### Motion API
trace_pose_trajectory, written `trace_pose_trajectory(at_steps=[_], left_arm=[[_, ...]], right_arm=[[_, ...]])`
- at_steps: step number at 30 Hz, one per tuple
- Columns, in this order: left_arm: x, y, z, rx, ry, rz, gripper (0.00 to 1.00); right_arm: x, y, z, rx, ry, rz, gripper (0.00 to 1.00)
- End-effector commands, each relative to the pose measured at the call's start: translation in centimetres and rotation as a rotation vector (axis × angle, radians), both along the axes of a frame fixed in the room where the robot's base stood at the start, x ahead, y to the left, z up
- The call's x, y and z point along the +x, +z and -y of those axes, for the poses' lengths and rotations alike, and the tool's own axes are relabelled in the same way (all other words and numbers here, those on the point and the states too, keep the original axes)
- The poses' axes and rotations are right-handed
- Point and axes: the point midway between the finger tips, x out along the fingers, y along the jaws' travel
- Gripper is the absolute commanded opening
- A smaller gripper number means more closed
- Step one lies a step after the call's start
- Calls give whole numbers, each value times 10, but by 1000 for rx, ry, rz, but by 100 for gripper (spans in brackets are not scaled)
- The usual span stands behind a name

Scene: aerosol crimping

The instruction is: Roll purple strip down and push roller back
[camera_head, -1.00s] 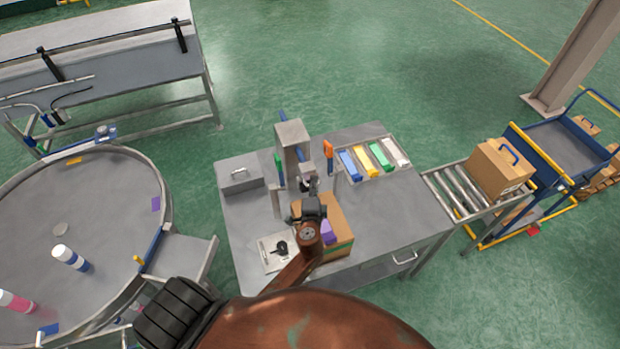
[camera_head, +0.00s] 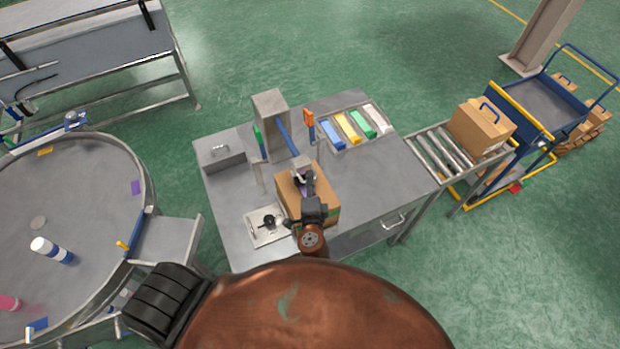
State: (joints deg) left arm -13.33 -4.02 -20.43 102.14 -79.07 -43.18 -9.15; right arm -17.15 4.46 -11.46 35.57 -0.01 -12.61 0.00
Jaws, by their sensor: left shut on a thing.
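My left gripper (camera_head: 304,190) reaches up from the bottom of the picture. It is shut at the grey roller head (camera_head: 300,163), which sits on a blue rod (camera_head: 285,138) in front of the grey post (camera_head: 270,106). The roller head is over the cardboard box (camera_head: 328,202) on the grey table (camera_head: 385,178). A small patch of the purple strip (camera_head: 303,186) shows at the fingers, under the roller head. The gripper and roller hide the rest of the strip, so I cannot tell how flat it lies. My right gripper is not in view.
A white plate with a black part (camera_head: 266,222) lies left of the box. A grey case (camera_head: 221,157) stands at the table's left. A tray holds coloured blocks (camera_head: 352,127) at the back right. A roller conveyor (camera_head: 440,157) adjoins the right side; a round table (camera_head: 80,220) stands left.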

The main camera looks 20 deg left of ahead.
Motion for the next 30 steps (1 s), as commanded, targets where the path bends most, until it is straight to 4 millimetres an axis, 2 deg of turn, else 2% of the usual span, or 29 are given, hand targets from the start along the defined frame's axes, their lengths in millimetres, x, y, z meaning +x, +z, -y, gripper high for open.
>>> trace_pose_trajectory(at_steps=[1, 7, 17, 22, 30], left_arm=[[-2, -8, -1, -3, 2, -14, 13], [-2, -6, -1, -2, 3, -10, 26], [-3, -2, 0, -2, 1, -5, 27], [-22, 1, 9, -3, 2, -5, 27], [-72, 12, 34, -3, 1, -8, 27]], right_arm=[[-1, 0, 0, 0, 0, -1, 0], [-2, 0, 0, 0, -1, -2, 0], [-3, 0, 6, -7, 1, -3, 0], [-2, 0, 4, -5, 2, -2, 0], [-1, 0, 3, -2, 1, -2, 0]])
